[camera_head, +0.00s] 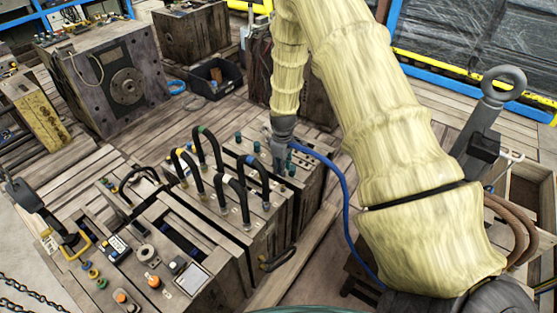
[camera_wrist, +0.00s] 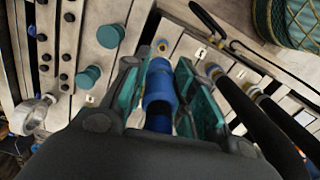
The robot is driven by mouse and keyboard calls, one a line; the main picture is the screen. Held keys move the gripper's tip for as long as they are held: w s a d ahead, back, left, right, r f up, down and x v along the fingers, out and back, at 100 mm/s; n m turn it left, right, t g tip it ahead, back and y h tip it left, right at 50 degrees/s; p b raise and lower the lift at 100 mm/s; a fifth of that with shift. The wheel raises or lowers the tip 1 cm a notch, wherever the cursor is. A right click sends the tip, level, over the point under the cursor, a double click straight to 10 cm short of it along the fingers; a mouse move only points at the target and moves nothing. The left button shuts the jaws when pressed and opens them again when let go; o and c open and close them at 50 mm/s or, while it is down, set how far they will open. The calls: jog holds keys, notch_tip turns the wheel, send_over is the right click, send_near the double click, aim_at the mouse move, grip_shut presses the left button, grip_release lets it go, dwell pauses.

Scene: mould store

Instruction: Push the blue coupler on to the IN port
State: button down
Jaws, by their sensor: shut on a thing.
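The blue coupler (camera_wrist: 160,88) is between the teal pads of my gripper (camera_wrist: 158,95) in the wrist view, with the pads closed on its sides. In the head view my gripper (camera_head: 281,160) points down over the top of the wooden mould block (camera_head: 310,165), and a blue hose (camera_head: 347,205) runs from it to the right.
Teal caps (camera_wrist: 110,36) stand on the block beside the coupler. Black looped hoses (camera_head: 208,150) rise close to the left of my gripper. A black bin (camera_head: 216,76) and a large mould (camera_head: 105,85) stand behind. Planks at the upper left are partly clear.

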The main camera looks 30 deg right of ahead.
jog(key=shift+w+a, duration=0.15)
jog(key=shift+a, duration=0.1)
jog(key=f+b, duration=0.3)
jog(key=shift+s+d+f, duration=0.3)
jog(key=shift+s+f, duration=0.05)
jog(key=shift+s+d+f, duration=0.1)
jog(key=shift+s+f, duration=0.2)
jog(key=shift+f, duration=0.15)
jog(key=shift+w+f+b, duration=0.15)
jog(key=shift+f+b, duration=0.15)
jog(key=shift+f, duration=0.1)
jog(key=shift+r, duration=0.1)
jog(key=shift+s, duration=0.2)
jog(key=shift+f, duration=1.5)
dwell(3.1)
